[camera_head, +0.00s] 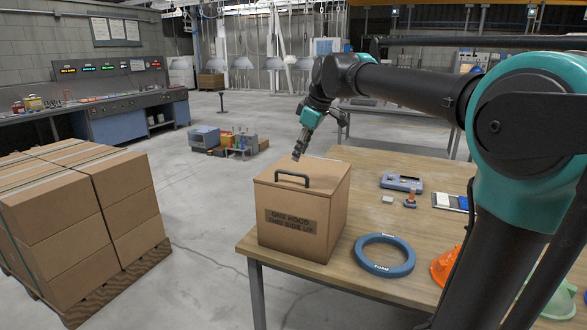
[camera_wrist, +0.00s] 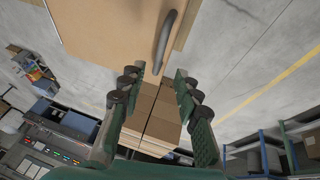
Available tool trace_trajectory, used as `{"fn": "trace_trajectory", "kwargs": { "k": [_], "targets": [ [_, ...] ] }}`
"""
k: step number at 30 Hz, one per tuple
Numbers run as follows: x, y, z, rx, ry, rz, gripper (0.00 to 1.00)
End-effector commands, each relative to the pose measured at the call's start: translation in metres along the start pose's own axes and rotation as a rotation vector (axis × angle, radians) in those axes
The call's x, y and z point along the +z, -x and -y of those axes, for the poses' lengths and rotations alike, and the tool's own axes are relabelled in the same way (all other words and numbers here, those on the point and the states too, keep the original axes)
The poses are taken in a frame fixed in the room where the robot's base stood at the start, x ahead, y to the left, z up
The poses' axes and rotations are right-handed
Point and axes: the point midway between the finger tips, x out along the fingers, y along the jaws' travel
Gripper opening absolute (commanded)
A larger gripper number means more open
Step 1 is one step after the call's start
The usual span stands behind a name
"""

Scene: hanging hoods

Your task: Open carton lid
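The carton (camera_head: 292,238) is a brown box on the near left corner of the wooden table. Its lid (camera_head: 315,175) lies flat and closed on top, with a dark arched handle (camera_head: 293,178). My gripper (camera_head: 298,152) is above the rear part of the lid, just behind the handle. In the wrist view my gripper (camera_wrist: 160,88) has its two fingers spread apart with nothing between them. The handle (camera_wrist: 164,42) shows beyond the fingertips, near the top, against the tan lid (camera_wrist: 105,35). The wrist view does not show contact.
On the table (camera_head: 330,290), a blue ring (camera_head: 384,256) lies right of the carton. A grey-blue case (camera_head: 401,183) and an orange item (camera_head: 445,266) lie farther right. Stacked boxes (camera_head: 75,215) on a pallet stand left, across open floor.

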Motion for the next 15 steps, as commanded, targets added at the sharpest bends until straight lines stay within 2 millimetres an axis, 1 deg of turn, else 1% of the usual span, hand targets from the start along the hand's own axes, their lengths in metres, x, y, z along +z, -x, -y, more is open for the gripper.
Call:
{"fn": "trace_trajectory", "kwargs": {
  "k": [1,3,7,10,15],
  "targets": [
    [0.0,-0.011,0.0,0.0,0.001,0.0,0.33],
    [0.0,-0.024,0.0,0.0,0.001,0.0,0.33],
    [0.0,-0.047,0.0,0.0,0.001,0.0,0.33],
    [0.0,-0.06,0.0,0.0,0.001,0.0,0.33],
    [0.0,-0.074,0.0,0.0,0.0,0.0,0.33]
  ]
}}
